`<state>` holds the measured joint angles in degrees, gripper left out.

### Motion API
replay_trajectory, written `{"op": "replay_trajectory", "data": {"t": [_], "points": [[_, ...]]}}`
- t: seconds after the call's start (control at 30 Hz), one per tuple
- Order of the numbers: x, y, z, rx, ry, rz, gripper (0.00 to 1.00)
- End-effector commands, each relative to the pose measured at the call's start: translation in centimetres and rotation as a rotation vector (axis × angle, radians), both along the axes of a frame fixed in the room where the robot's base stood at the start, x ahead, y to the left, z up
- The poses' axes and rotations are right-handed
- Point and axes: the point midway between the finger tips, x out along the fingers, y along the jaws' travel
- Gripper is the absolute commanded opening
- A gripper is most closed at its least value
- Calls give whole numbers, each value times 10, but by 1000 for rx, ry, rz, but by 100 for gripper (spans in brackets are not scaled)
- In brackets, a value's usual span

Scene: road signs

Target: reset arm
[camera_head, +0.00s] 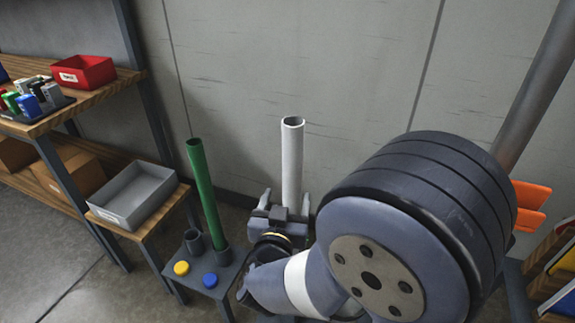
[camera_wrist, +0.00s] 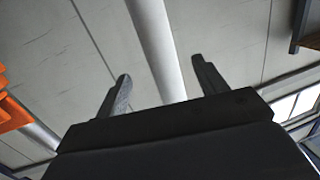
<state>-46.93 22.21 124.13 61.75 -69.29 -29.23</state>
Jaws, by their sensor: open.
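My gripper (camera_head: 285,202) is in the middle of the head view, in front of the wall, with my arm reaching in from the lower right. Its two fingers stand apart at the foot of the visible part of an upright white pole (camera_head: 292,160). In the wrist view the fingers of my gripper (camera_wrist: 161,75) are spread, and the white pole (camera_wrist: 155,40) shows between them in the picture. I cannot tell whether the pole is truly between the fingers or behind them. The pole's lower end is hidden by my gripper.
A green pole (camera_head: 204,190) leans in a dark stand (camera_head: 222,275) with a yellow button (camera_head: 181,268) and a blue button (camera_head: 210,280). A grey tray (camera_head: 132,196) and a shelf with a red bin (camera_head: 83,73) are left. Orange pieces (camera_head: 530,196) are right.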

Motion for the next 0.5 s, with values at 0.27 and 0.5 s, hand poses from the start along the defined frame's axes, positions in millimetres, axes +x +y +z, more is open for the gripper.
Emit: {"op": "replay_trajectory", "data": {"t": [0.27, 0.5], "points": [[33, -6, -2, 1, 0, -5, 68], [77, -13, -4, 0, 1, -4, 68]]}}
